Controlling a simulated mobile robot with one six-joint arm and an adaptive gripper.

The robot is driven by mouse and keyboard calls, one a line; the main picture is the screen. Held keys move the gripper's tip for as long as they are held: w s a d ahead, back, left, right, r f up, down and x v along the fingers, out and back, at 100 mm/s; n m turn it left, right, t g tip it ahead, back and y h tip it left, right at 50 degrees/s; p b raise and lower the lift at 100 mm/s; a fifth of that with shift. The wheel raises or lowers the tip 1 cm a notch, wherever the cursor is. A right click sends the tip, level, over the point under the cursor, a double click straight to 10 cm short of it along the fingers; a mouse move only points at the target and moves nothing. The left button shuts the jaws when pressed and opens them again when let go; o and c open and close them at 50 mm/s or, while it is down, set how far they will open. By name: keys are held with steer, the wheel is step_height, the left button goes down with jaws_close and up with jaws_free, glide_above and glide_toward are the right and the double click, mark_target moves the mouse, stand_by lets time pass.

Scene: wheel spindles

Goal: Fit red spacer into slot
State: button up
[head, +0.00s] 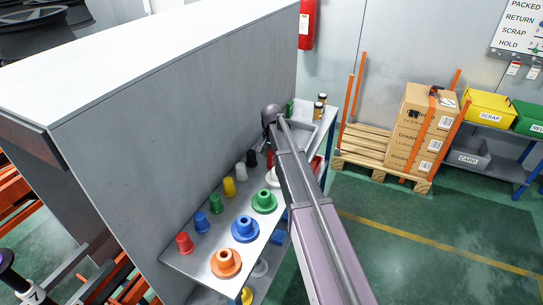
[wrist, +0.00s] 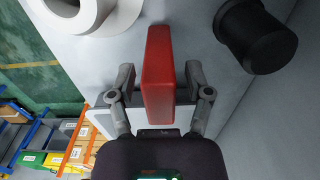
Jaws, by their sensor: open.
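A long red block, which looks like the red spacer (wrist: 158,70), stands out in the middle of the wrist view. My gripper (wrist: 160,77) is open, with one finger on each side of the block. A gap shows between each finger and the block, so I do not hold it. In the head view a small patch of red (head: 269,158) shows beside my arm, and my gripper is hidden behind the arm. I cannot make out the slot in either view.
A black tapered piece (wrist: 257,36) stands right of the block, and a white flanged piece (wrist: 92,12) left of it. The grey shelf (head: 199,262) holds several coloured cones and flanged hubs, including a green hub (head: 264,202). A tall grey panel (head: 185,125) borders the shelf.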

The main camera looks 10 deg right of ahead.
steer(key=shift+r, duration=0.15)
step_height(320, 180, up, 12)
steer(key=p, duration=1.2)
stand_by(0.6)
steer(key=s+n, duration=0.7)
steer(key=s, duration=2.1)
steer(key=shift+s, duration=0.35)
